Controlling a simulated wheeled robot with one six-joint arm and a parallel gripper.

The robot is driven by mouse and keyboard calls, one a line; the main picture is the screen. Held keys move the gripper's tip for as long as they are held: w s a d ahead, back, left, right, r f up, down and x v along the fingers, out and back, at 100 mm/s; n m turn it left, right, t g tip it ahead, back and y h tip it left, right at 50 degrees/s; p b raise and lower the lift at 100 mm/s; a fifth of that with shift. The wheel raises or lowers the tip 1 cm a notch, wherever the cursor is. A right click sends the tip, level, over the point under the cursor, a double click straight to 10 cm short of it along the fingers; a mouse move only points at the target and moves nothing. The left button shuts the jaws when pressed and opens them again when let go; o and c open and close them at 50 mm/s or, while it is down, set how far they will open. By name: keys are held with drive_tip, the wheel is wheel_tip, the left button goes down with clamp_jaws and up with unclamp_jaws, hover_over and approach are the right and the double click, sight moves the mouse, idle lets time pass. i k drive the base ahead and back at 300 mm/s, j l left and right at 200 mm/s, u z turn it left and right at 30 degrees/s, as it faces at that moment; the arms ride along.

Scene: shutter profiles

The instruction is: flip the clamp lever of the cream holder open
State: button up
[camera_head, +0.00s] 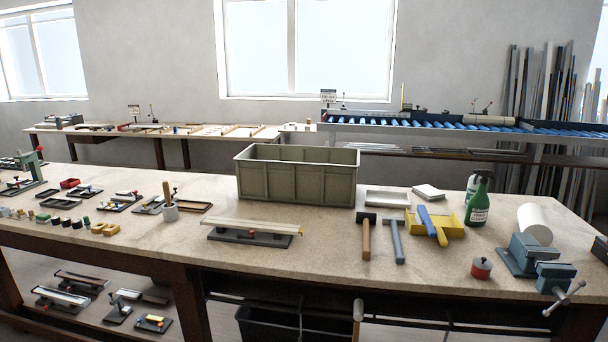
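A holder with a long cream profile (262,225) along its top and a dark grey base (222,236) sits near the front middle of the workbench. A small red knob (251,233) shows at its front side. The lever's position is too small to tell. Similar small holders with dark bases stand at the left, such as one holder (122,201) and another holder (150,206). Which of them is called the cream holder is not certain from this view. My gripper is not in view.
An olive crate (297,178) stands behind the middle holder. To its right are a mallet (366,238), a hammer (394,240), a yellow dustpan (450,226), a green bottle (478,208) and a blue vise (530,258). Bare bench (330,258) lies in front of the mallet.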

sight(238, 237)
drive_tip(key=i+j, duration=0.1)
drive_tip(key=i+j+z, duration=0.2)
drive_tip(key=i+j+u, duration=0.15)
drive_tip(key=i+j, duration=0.25)
drive_tip(key=j, duration=0.3)
drive_tip(key=i+j+u, duration=0.1)
drive_tip(key=i+j, duration=0.3)
drive_tip(key=j, duration=0.25)
drive_tip(key=i+j+u, duration=0.15)
drive_tip(key=i+j, duration=0.3)
drive_tip(key=j, duration=0.15)
